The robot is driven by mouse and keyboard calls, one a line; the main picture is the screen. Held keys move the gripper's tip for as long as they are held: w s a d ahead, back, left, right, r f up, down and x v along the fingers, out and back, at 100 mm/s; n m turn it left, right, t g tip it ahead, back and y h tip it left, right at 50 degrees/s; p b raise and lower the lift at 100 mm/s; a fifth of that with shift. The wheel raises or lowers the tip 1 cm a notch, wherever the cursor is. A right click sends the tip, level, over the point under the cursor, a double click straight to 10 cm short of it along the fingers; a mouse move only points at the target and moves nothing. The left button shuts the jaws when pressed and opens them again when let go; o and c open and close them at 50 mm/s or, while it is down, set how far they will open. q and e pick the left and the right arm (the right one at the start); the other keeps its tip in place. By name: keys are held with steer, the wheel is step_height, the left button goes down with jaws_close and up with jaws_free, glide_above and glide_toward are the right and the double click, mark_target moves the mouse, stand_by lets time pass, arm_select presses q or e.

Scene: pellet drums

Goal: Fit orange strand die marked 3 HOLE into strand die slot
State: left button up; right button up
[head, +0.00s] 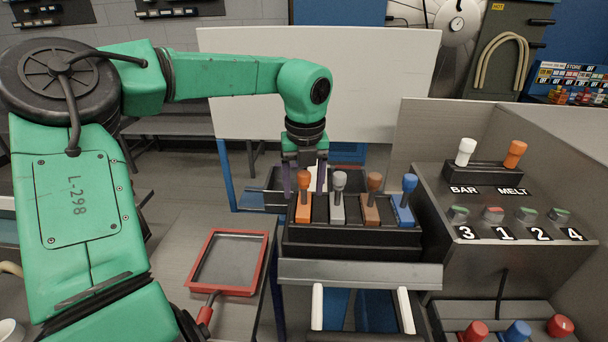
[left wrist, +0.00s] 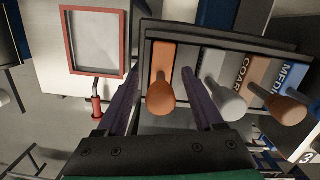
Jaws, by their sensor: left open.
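The orange die (head: 304,208) with its upright knob handle stands at the left end of a black rack (head: 352,238), beside a grey, a brown and a blue one. My left gripper (head: 305,184) is open above the rack's left end, pointing down. In the left wrist view the orange die (left wrist: 162,78) lies between the two spread purple fingers of the left gripper (left wrist: 159,80), with gaps on both sides. No 3 HOLE marking is readable on it. I cannot make out which opening is the strand die slot. My right gripper is not in view.
A grey die (head: 338,205), a brown die (head: 373,205) and a blue die (head: 405,208) stand close beside the orange one. A red-rimmed tray (head: 228,290) lies left. A control console (head: 515,200) with levers and numbered buttons stands right.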

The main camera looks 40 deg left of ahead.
mark_target(305, 208)
arm_select(q)
step_height(305, 208, up, 14)
steer(key=s+d+b, duration=0.1)
steer(key=shift+d+r, duration=0.2)
steer(key=shift+d, duration=0.05)
stand_by(0.5)
